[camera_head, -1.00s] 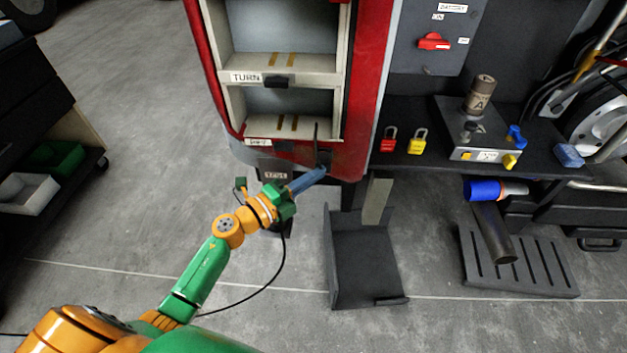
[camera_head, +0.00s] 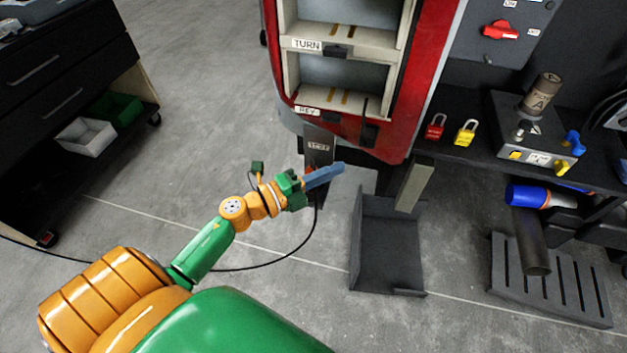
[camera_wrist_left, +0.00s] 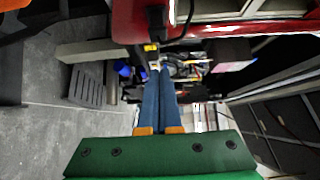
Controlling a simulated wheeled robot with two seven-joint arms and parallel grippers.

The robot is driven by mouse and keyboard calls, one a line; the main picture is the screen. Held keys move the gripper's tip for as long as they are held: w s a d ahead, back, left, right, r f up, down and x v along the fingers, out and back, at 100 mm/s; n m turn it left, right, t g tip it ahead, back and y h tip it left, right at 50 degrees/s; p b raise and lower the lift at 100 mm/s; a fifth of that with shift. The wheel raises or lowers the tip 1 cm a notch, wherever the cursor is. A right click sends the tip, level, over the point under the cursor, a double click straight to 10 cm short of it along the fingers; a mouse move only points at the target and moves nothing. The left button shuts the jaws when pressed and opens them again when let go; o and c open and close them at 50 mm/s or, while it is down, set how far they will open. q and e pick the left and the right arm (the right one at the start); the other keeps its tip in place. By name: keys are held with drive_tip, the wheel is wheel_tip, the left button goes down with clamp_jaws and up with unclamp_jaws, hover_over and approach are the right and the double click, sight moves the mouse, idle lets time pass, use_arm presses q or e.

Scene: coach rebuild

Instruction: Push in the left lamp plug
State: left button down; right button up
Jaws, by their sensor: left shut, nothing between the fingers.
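My left gripper (camera_head: 341,168) is shut and empty, its blue fingers together in front of the lower edge of the red coach body (camera_head: 398,138). In the left wrist view its closed fingers (camera_wrist_left: 163,72) point forward below the red panel. A small black fitting (camera_head: 369,131) sits on the red panel, up and right of the fingertips and apart from them. In the left wrist view a black fitting with a dark cable (camera_wrist_left: 157,20) shows on the red panel. I cannot tell for sure that it is the left lamp plug. My right gripper is not in view.
A dark labelled box (camera_head: 318,147) hangs below the panel, close behind my fingers. A grey open bracket (camera_head: 388,250) stands on the floor to the right. A black bench (camera_head: 480,153) carries red and yellow padlocks. Floor at the left is clear up to a drawer cabinet (camera_head: 45,100).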

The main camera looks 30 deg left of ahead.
use_arm(q)
drive_tip(key=v, duration=0.4)
drive_tip(key=shift+s+a+r, duration=0.1)
drive_tip(key=shift+s, duration=0.25)
drive_tip(key=s+a+f+n+g+y+p, duration=0.2)
drive_tip(key=s+f+n+y+p, duration=0.15)
drive_tip(key=f+n, duration=0.45)
drive_tip(key=s+a+f+n+g+y+p, duration=0.25)
drive_tip(key=f+n+y, duration=0.3)
drive_tip(key=f, duration=0.35)
drive_tip(key=s+d+f+n+g, duration=0.2)
drive_tip(key=s+f+g, duration=0.1)
drive_tip(key=s, duration=0.5)
drive_tip(key=s+d+f+n+g+p, duration=0.1)
drive_tip(key=s+d+f+n+g, duration=0.1)
drive_tip(key=s+f, duration=0.4)
drive_tip(key=s+d+f+n+g+p, duration=0.1)
drive_tip(key=s+d+f+n+g, duration=0.2)
drive_tip(key=s, duration=0.8)
wheel_tip(320, 180, down, 2)
drive_tip(key=shift+s+f+n+g, duration=0.2)
drive_tip(key=shift+n+g, duration=0.25)
drive_tip(key=shift+g, duration=0.7)
